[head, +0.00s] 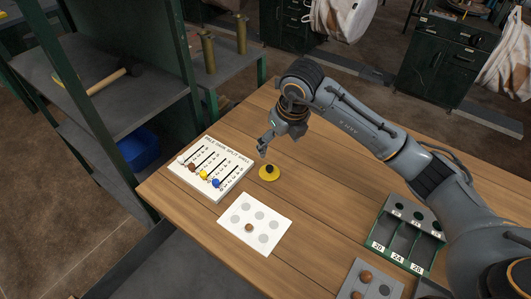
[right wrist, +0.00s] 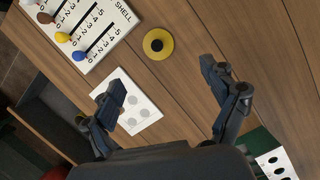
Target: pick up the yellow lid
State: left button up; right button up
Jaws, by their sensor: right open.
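The yellow lid (head: 269,174) is a round yellow disc with a dark knob in its middle. It lies on the wooden table, right of the white slider board. It also shows in the right wrist view (right wrist: 158,44), beyond the fingertips and between their lines. My right gripper (head: 264,147) is close to the lid, above and slightly behind it in the head view. In the right wrist view its two fingers (right wrist: 165,80) are spread apart with nothing between them. My left gripper is in neither view.
The white slider board (head: 213,169) has several coloured knobs. A white card (head: 255,222) with grey circles and a brown ball lies in front of the lid. A green compartment box (head: 403,232) and a grey tray (head: 369,283) stand at right. Table around the lid is clear.

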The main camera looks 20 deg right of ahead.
aim_at(270, 168)
jog(key=x, duration=0.5)
jog(key=p+x, duration=0.1)
jog(key=x, duration=0.1)
jog(key=shift+s+a+f, duration=0.1)
jog(key=shift+s+f, duration=0.2)
jog(key=shift+f, duration=0.05)
jog(key=shift+w+a+f+p, duration=0.1)
jog(key=shift+a+f+p, duration=0.05)
jog(key=shift+f+p, duration=0.2)
jog(key=p+x, duration=0.1)
jog(key=x, duration=0.2)
jog(key=shift+w+a+f, duration=0.1)
jog(key=shift+w+f, duration=0.1)
jog(key=shift+f, duration=0.15)
jog(key=shift+w+f, duration=0.15)
jog(key=shift+f, duration=0.3)
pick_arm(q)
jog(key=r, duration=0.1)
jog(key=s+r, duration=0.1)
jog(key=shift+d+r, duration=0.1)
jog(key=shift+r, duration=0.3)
pick_arm(e)
jog(key=c, duration=1)
